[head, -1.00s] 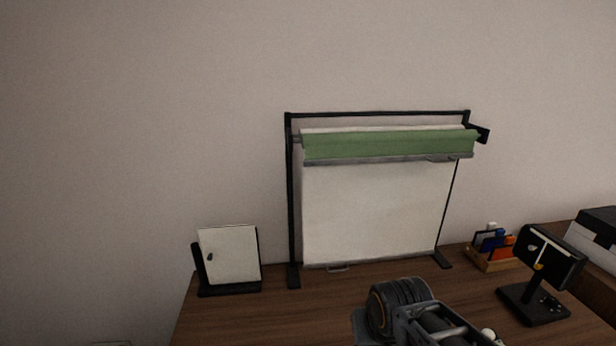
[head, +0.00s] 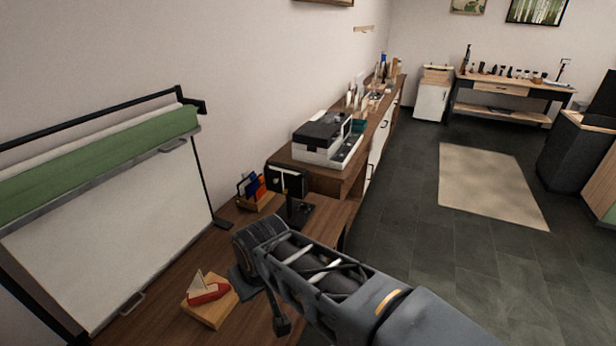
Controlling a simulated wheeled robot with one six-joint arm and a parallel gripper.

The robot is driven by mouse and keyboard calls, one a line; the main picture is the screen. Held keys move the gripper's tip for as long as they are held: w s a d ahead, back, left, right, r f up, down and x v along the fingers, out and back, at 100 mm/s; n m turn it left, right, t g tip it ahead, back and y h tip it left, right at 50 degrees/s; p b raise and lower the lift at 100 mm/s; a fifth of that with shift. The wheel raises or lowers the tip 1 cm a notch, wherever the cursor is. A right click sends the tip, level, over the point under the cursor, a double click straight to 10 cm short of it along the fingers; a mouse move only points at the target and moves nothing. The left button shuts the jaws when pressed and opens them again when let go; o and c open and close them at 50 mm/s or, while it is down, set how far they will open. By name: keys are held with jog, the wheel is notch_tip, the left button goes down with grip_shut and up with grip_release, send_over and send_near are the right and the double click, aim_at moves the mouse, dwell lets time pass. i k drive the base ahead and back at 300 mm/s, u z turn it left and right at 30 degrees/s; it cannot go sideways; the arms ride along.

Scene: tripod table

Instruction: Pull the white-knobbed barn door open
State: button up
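I cannot make out a barn door with a white knob in the head view. My arm crosses the lower middle of the view, over the desk's right side. I cannot make out my gripper's fingers.
A white board with a green roll (head: 110,235) stands at the left. A toy boat on a wooden block (head: 208,298) lies nearer me. A white and black printer (head: 322,140) stands behind. Open dark floor (head: 420,230) and a beige rug (head: 490,185) are at right.

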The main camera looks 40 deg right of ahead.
aim_at(272, 178)
jog(key=z, duration=0.7)
jog(key=k, duration=0.45)
jog(key=z, duration=0.95)
jog(key=i, duration=0.85)
jog(key=u, duration=2.65)
